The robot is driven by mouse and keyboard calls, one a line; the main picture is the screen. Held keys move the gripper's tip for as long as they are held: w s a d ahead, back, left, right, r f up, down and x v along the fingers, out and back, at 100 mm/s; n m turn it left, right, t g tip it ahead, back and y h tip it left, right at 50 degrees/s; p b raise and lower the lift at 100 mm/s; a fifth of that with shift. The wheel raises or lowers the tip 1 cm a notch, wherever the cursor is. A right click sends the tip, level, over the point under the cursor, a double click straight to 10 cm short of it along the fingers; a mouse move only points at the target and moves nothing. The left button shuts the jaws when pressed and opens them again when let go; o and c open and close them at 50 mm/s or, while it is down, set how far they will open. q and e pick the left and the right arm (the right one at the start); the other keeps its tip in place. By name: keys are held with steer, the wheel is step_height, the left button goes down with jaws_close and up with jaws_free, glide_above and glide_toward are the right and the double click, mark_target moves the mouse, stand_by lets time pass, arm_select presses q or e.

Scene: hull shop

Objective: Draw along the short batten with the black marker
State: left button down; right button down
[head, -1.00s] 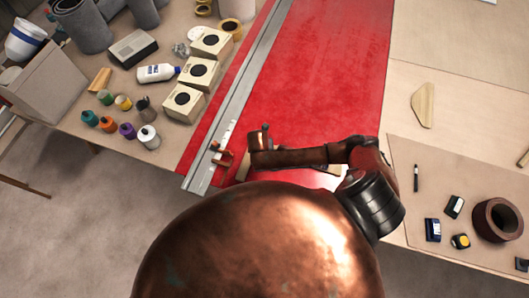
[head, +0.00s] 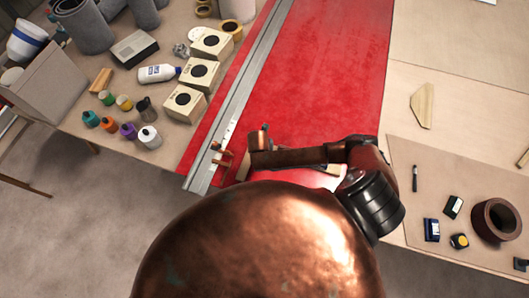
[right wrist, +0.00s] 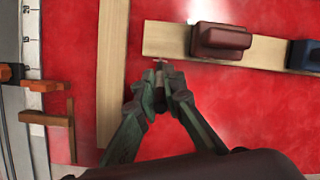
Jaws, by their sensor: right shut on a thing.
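In the right wrist view my right gripper (right wrist: 160,92) is shut on a slim thing, mostly hidden by the fingers, whose thin tip points at the lower edge of a pale wooden batten (right wrist: 172,38), near its left end. Whether the tip touches is unclear. A dark red weight (right wrist: 222,40) and a dark blue weight (right wrist: 304,55) sit on this batten. Another pale wooden strip (right wrist: 113,70) lies crosswise to the left. In the head view my right arm hides its gripper. A dark pen-like thing (head: 415,178) lies on the right mat. My left gripper is not in view.
A metal rail (head: 243,85) runs along the red panel (head: 325,60), with an orange-brown clamp (head: 222,155) near its near end. A brown ring (head: 496,220) lies at right.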

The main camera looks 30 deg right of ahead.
steer(key=shift+f, duration=0.3)
stand_by(0.9)
steer(key=shift+p, duration=0.4)
stand_by(1.2)
steer(key=shift+s+d, duration=0.1)
steer(key=shift+s, duration=0.05)
steer(key=shift+s+d+p, duration=0.45)
steer(key=shift+s+p, duration=0.05)
steer(key=shift+p, duration=0.25)
steer(key=shift+s+d, duration=0.1)
steer(key=shift+s+d+p, duration=0.3)
steer(key=shift+s+p, duration=0.05)
steer(key=shift+p, duration=0.2)
steer(key=shift+s+d, duration=0.1)
steer(key=shift+s+d+p, duration=0.45)
steer(key=shift+s+p, duration=0.15)
